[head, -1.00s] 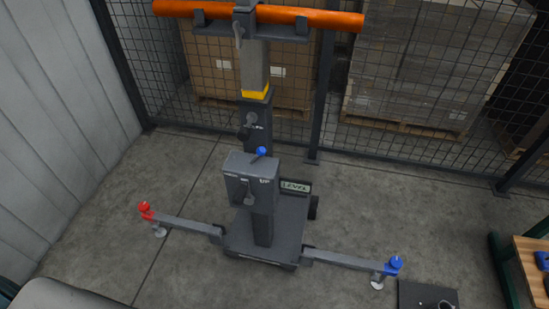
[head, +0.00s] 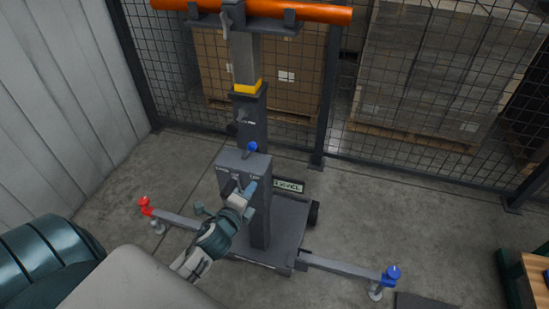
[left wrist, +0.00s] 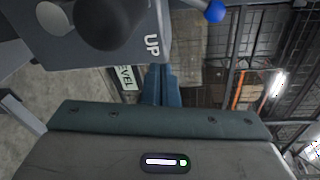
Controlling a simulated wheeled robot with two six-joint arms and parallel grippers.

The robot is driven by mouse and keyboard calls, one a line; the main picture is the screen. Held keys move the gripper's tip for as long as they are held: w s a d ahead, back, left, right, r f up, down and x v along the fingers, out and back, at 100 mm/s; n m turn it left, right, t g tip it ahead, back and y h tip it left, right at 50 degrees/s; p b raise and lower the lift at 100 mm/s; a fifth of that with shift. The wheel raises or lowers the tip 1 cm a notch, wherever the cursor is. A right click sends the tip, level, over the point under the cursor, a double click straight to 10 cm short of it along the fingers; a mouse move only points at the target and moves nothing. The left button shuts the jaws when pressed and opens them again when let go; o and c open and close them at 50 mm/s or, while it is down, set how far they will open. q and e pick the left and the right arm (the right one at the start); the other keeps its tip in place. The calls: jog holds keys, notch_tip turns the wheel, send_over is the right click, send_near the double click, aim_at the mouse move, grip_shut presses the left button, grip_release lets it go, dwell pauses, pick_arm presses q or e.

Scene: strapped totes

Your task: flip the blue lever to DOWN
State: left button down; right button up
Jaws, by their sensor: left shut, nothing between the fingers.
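The blue lever (head: 251,147) has a round blue knob and stands up from the top of the grey control box (head: 232,162) on the stand's mast. Its knob also shows at the top of the left wrist view (left wrist: 215,11), near the box side marked UP. My left gripper (head: 250,188) is in front of the box, below the blue knob and apart from it. In the left wrist view its bluish fingers (left wrist: 161,84) are together with nothing between them. A large dark round knob (left wrist: 105,20) sits close by on the box front. My right gripper is out of view.
An orange tube (head: 290,10) lies across the mast top. The stand's legs carry a red knob (head: 144,202) at left and a blue knob (head: 392,272) at right. A LEVEL plate (head: 289,186) is behind the box. A mesh fence (head: 320,120) closes the back.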

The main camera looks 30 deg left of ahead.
aim_at(248, 151)
pick_arm(q)
jog(key=shift+m+t, duration=0.6)
jog(key=shift+m, duration=0.2)
jog(key=r, duration=0.1)
jog(key=d+r, duration=0.1)
jog(key=r, duration=0.2)
jog(key=shift+w+d+r, duration=0.15)
jog(key=shift+d+r, duration=0.25)
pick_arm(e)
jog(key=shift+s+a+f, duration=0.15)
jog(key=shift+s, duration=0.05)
